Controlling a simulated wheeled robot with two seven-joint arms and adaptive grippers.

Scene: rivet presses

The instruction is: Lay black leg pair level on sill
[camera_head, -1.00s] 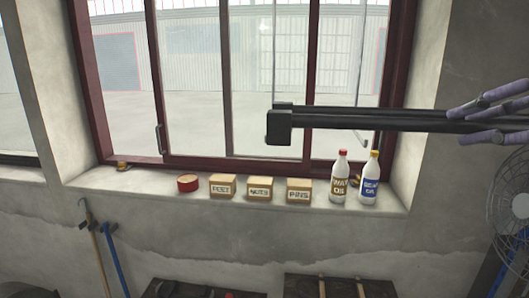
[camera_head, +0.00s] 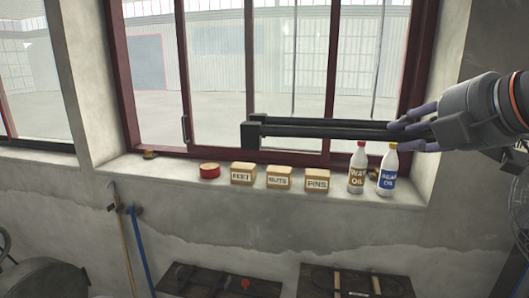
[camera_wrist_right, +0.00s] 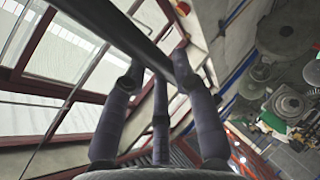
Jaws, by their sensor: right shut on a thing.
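The black leg pair (camera_head: 320,130) is two long dark bars joined by a block at their left end. It is held roughly level in front of the window, above the sill (camera_head: 220,190), and appears apart from it. My right gripper (camera_head: 415,128) comes in from the right and is shut on the right end of the pair. In the right wrist view, its purple-grey fingers (camera_wrist_right: 158,95) close around a dark bar (camera_wrist_right: 115,30). My left gripper is not in view.
On the sill stand a red tin (camera_head: 209,171), three labelled boxes, including one marked PINS (camera_head: 312,184), and two oil bottles, one brown-labelled (camera_head: 357,168) and one blue-labelled (camera_head: 387,171). The sill's left stretch is mostly clear. Tools (camera_head: 140,245) lean below.

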